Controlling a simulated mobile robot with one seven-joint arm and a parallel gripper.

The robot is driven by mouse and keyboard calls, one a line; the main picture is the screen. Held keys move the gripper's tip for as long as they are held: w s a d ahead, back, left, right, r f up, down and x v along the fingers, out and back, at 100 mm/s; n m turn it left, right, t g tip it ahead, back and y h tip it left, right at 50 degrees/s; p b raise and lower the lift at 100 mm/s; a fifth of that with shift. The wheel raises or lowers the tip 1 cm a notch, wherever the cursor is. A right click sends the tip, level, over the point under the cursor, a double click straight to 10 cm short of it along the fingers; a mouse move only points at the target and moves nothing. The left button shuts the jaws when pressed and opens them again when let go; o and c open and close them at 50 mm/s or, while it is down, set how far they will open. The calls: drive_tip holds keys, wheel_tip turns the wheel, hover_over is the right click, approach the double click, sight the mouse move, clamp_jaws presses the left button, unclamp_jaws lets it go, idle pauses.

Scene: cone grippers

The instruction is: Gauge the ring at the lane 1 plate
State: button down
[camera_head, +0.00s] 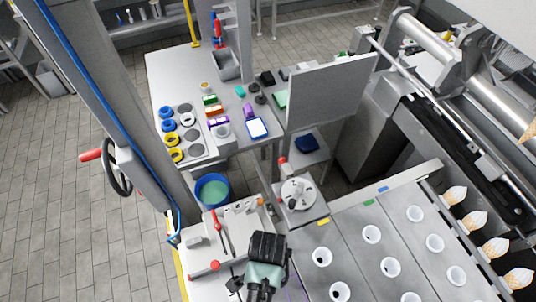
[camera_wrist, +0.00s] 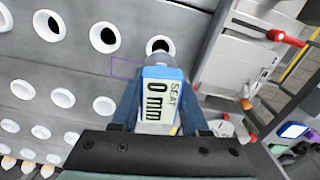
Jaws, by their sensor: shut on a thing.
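My gripper (camera_wrist: 160,108) is shut on a blue-and-white gauge (camera_wrist: 160,88), its blue fingers on either side. The gauge's face reads "SEAT 0 mm". Its far end lies right by a white ring (camera_wrist: 161,42) with a dark hole in the grey plate (camera_wrist: 75,85); I cannot tell whether they touch. In the head view, my gripper's black body (camera_head: 268,246) is at the bottom, left of the plate's white rings (camera_head: 322,257). The fingers and the gauge are hidden there.
A thin purple outline (camera_wrist: 126,67) shows beside the ring. A round-topped stand (camera_head: 298,194) and a bench with red-handled levers (camera_head: 217,222) are near the gripper. Filled cones (camera_head: 475,222) line the right. A table with coloured rings (camera_head: 167,125) stands behind.

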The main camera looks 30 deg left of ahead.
drive_tip(key=shift+f+b, duration=2.25)
drive_tip(key=shift+f, duration=1.35)
drive_tip(key=shift+c, duration=1.7)
unclamp_jaws()
wheel_tip(320, 180, up, 13)
drive_tip(key=shift+b, duration=1)
drive_tip(key=shift+w, duration=0.1)
